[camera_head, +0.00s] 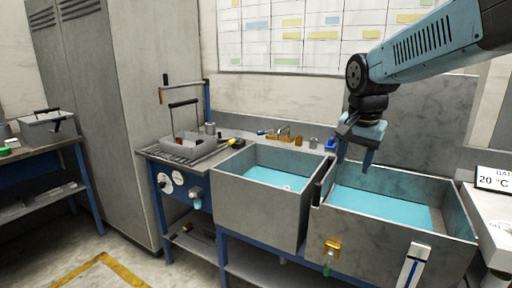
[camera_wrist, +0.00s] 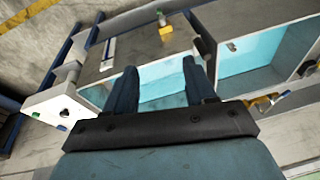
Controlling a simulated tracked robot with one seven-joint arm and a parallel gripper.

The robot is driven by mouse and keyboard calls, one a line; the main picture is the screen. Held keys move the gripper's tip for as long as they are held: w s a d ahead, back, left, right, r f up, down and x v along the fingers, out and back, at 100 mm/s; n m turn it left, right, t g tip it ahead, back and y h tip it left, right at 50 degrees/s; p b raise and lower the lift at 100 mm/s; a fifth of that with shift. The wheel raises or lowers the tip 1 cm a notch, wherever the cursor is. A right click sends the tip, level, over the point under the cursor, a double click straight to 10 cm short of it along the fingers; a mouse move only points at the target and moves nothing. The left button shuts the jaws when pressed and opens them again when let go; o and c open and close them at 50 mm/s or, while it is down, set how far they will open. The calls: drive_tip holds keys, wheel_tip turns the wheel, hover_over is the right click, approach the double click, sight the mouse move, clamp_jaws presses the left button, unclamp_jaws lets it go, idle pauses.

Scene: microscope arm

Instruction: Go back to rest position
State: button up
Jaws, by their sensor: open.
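My gripper (camera_head: 357,158) hangs at the end of my blue arm, pointing down over the left part of the right-hand basin (camera_head: 378,219) in the head view. Its fingers are apart and nothing shows between them. In the wrist view the two blue fingers of my gripper (camera_wrist: 156,88) stand apart, with the turquoise basin bottom (camera_wrist: 162,82) seen past them. The fingertips look to be above the basin rim, not touching it.
A left-hand basin (camera_head: 262,210) stands beside it. A bench at left holds a grey tray (camera_head: 184,148) with a handle. A display reading 20 °C (camera_head: 494,180) sits at right. Behind are a wall chart (camera_head: 310,35) and a grey locker (camera_head: 110,120). Floor at lower left is mostly clear.

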drive_tip(key=s+f+n+t, duration=0.1)
drive_tip(key=s+n, duration=0.6)
drive_tip(key=s, duration=0.7)
drive_tip(key=shift+s+f+t+y, duration=0.3)
drive_tip(key=shift+s+t, duration=0.1)
drive_tip(key=shift+t, duration=0.4)
drive_tip(key=shift+c, duration=0.3)
idle(0.6)
